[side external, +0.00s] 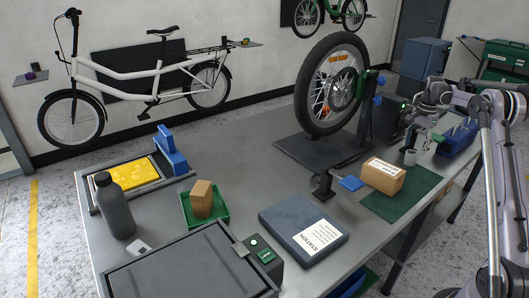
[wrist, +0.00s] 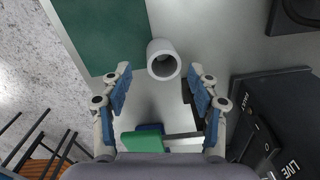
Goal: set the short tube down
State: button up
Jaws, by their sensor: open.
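The short tube (wrist: 156,52) is light grey and hollow, with its open end facing the camera in the wrist view. In the side view the tube (side external: 410,158) appears to stand upright on the grey bench, beside the far corner of the green mat (side external: 421,184). My gripper (wrist: 160,82) is open, its two blue-padded fingers apart on either side of the tube's near end, with a visible gap at each side. In the side view my gripper (side external: 413,139) is just above and behind the tube, small and partly hard to make out.
A cardboard box (side external: 383,177) stands on the mat. A bike wheel (side external: 331,84) stands in a holder to the left. A blue bin (side external: 458,139) is to the right. In the wrist view a black unit (wrist: 275,120) lies right and a green block (wrist: 142,142) lies below.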

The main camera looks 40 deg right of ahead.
aim_at(413, 152)
notch_tip(413, 152, up, 8)
jog(key=w+a+r+n+t, duration=0.1)
jog(key=a+r+n, duration=0.2)
jog(key=a, duration=0.6)
jog(key=w+a+r+n+t+h, duration=0.1)
jog(key=a+r+n, duration=0.25)
jog(key=a, duration=0.65)
jog(key=w+a+r+n+t, duration=0.15)
jog(key=a+n, duration=0.25)
jog(key=a, duration=0.5)
jog(key=s+a+f+n+t, duration=0.1)
jog(key=s+a+f+n, duration=0.1)
jog(key=a, duration=0.5)
jog(key=s+a+f+n+t, duration=0.1)
jog(key=s+a+f+n, duration=0.2)
jog(key=s+a, duration=0.3)
jog(key=s+a+f+n+t+y, duration=0.1)
jog(key=s+a+n, duration=0.3)
jog(key=a, duration=0.4)
jog(key=shift+s+f+n+t, duration=0.35)
jog(key=shift+s+f, duration=0.15)
jog(key=shift+f, duration=0.35)
